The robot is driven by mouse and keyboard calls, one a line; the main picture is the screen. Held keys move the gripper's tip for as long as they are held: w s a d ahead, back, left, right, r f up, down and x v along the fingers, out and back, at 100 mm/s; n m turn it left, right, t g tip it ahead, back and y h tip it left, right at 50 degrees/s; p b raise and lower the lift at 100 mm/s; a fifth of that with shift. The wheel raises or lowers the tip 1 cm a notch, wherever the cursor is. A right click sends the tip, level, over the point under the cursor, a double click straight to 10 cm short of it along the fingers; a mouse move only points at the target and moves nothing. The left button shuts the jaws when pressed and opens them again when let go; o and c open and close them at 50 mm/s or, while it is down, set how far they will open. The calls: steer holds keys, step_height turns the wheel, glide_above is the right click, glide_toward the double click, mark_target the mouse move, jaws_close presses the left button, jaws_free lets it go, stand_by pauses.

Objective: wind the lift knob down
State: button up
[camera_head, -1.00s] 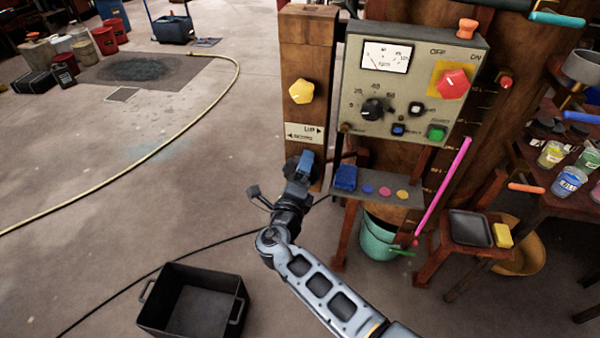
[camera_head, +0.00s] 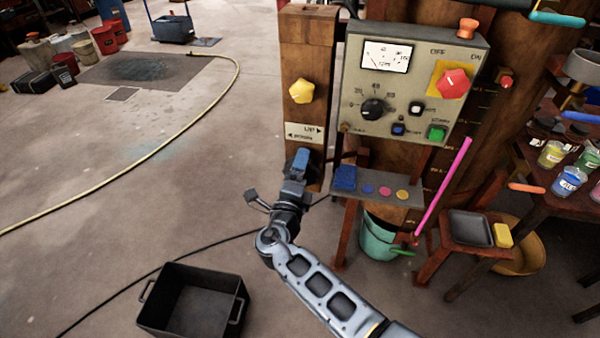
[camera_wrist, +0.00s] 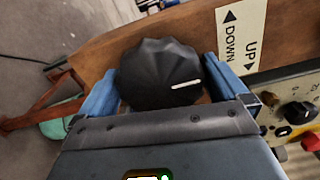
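The black lift knob (camera_wrist: 162,75) with a white pointer line sits on the wooden post, below the UP/DOWN label plate (camera_head: 304,134). In the wrist view it fills the space between the two blue fingers of my gripper (camera_wrist: 165,88), one on each side of it. The fingers appear shut on it, though the contact itself is hard to see. The pointer line lies toward the right finger. In the head view my gripper (camera_head: 299,163) is at the knob and hides most of it. The label also shows in the wrist view (camera_wrist: 242,40).
A yellow knob (camera_head: 302,91) is higher on the post (camera_head: 308,60). Right of it is a control panel (camera_head: 405,85) with a red knob (camera_head: 451,84). A small shelf (camera_head: 378,188) is close beside my gripper. A black crate (camera_head: 193,300) stands on the floor.

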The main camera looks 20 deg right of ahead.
steer(key=v, duration=0.8)
stand_by(0.4)
